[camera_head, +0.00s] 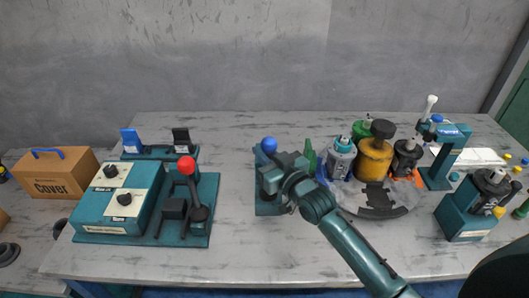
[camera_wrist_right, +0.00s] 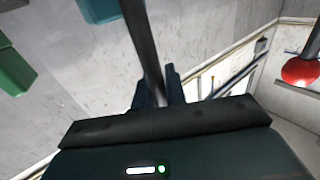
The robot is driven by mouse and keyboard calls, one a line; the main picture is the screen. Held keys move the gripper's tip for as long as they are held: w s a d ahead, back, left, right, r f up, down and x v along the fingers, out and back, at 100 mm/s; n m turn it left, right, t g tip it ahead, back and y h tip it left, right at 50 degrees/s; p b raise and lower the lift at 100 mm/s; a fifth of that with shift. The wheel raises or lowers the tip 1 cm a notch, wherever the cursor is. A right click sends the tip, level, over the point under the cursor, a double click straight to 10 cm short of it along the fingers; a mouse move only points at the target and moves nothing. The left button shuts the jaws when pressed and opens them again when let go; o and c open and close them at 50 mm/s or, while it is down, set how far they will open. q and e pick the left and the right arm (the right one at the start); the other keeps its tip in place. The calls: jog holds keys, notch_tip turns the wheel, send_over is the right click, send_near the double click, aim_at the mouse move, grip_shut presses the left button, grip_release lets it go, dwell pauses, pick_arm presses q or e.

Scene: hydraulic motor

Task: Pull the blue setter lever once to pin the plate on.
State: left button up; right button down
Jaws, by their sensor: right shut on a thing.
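The blue setter lever (camera_head: 269,144) shows as a round blue knob above a teal base (camera_head: 265,205) near the middle of the table. My right gripper (camera_head: 275,175) is at the lever, just below the knob, and hides most of the shaft and base. In the right wrist view a dark rod (camera_wrist_right: 143,40) runs down between the fingers of my right gripper (camera_wrist_right: 158,92), which is shut on it. The knob is out of that view. I cannot make out the plate or pin. My left gripper is not in view.
A red-knobbed lever (camera_head: 186,167) stands on a teal station to the left. A round grey carousel (camera_head: 350,205) with several bottles is right of my gripper. A teal press (camera_head: 445,155) stands farther right. A cardboard box (camera_head: 57,172) is far left.

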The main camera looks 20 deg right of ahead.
pick_arm(q)
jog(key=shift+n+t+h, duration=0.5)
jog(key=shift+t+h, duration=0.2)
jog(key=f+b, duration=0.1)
jog(key=b, duration=0.3)
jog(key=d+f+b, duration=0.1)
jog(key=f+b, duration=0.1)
jog(key=b, duration=0.2)
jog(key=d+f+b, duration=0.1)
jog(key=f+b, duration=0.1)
jog(key=b, duration=0.2)
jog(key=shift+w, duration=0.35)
pick_arm(e)
jog(key=s+a+f+n+t+y, duration=0.2)
jog(key=s+n+t+y, duration=0.3)
jog(key=s+n, duration=0.2)
jog(key=shift+s+a+f, duration=0.2)
jog(key=shift+s+a, duration=0.05)
jog(key=shift+s, duration=0.45)
jog(key=c, duration=1.4)
grip_release()
jog(key=shift+c, duration=0.2)
